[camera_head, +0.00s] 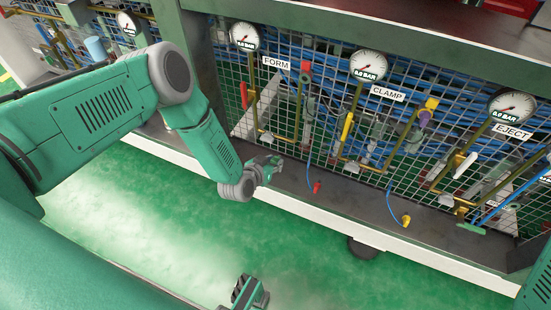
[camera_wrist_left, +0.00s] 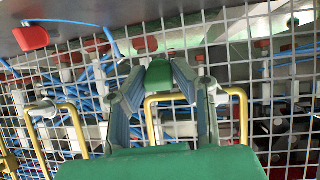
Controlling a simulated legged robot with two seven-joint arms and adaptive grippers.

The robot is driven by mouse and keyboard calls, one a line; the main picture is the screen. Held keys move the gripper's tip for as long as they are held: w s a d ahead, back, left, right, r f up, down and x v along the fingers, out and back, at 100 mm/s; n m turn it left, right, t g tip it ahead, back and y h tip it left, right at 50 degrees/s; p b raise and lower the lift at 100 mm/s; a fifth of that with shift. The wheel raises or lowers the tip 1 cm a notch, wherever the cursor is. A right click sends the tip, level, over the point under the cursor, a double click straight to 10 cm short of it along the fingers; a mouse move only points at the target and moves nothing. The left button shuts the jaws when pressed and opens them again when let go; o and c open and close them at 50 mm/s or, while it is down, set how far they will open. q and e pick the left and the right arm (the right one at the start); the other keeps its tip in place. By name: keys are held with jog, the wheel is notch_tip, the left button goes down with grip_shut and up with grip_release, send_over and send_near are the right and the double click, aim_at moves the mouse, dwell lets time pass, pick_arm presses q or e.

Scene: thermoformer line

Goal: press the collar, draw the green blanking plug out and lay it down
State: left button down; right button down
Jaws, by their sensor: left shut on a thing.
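My left gripper (camera_head: 268,167) is low in front of the mesh panel, just above the ledge under the FORM gauge. In the left wrist view, its fingers (camera_wrist_left: 160,88) are closed around a small green piece, which looks like the green blanking plug (camera_wrist_left: 158,72). A brass pipe loop (camera_wrist_left: 238,95) stands behind the fingertips. The collar is not clearly visible, and I cannot tell whether the plug still sits in it. My right gripper (camera_head: 248,292) is at the bottom edge, over the green floor, with its finger opening unclear.
A red hose end (camera_head: 316,187) lies on the ledge right of my left gripper. A yellow hose end (camera_head: 406,220) and a green one (camera_head: 470,228) lie farther right. The dark ledge (camera_head: 350,197) has bare stretches between them. Gauges, valves and pipes cover the mesh.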

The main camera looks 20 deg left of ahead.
aim_at(273, 177)
pick_arm(q)
jog(key=shift+f+b, duration=2.35)
jog(key=shift+f, duration=0.6)
jog(key=c, duration=1.2)
grip_release()
jog(key=shift+s+r, duration=0.1)
jog(key=shift+r, duration=0.05)
jog(key=v, duration=1.1)
jog(key=shift+s+a, duration=0.15)
jog(key=shift+s, duration=0.2)
